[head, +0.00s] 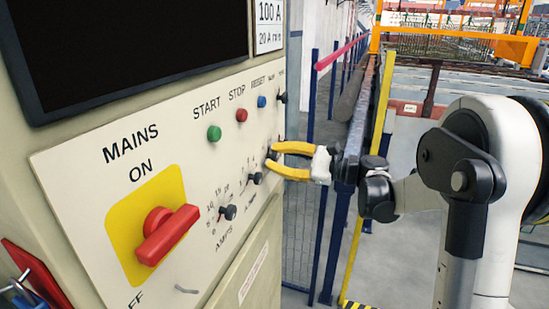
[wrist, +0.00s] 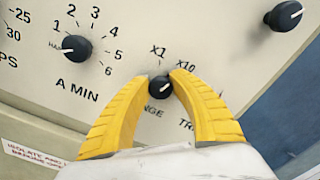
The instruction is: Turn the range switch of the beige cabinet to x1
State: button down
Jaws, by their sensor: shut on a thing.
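The beige cabinet (head: 75,190) fills the left of the head view. Its range switch (wrist: 160,88) is a small black knob in the wrist view, with X1 printed above it and X10 to its upper right. The white mark on the knob appears to point up and right, towards X10. My gripper (wrist: 160,82) has its yellow fingers on either side of the knob and is shut on it. In the head view my gripper (head: 273,161) reaches the panel from the right, and its fingertips mostly hide the switch. The RANGE label is partly covered by a finger.
The A MIN knob (wrist: 77,48) is left of my gripper, and another black knob (wrist: 284,16) is at upper right. A red mains handle (head: 167,235), an amps knob (head: 228,212) and green START button (head: 214,133) are on the panel. Blue fence posts (head: 313,100) stand behind.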

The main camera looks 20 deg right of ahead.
jog(key=n, duration=1)
jog(key=shift+f+b, duration=0.1)
jog(key=shift+b, duration=0.3)
dwell(0.3)
jog(key=c, duration=1.1)
grip_release()
jog(key=shift+c, duration=0.2)
jog(key=shift+o, duration=0.2)
jog(key=shift+s, duration=0.1)
jog(key=v, duration=1.2)
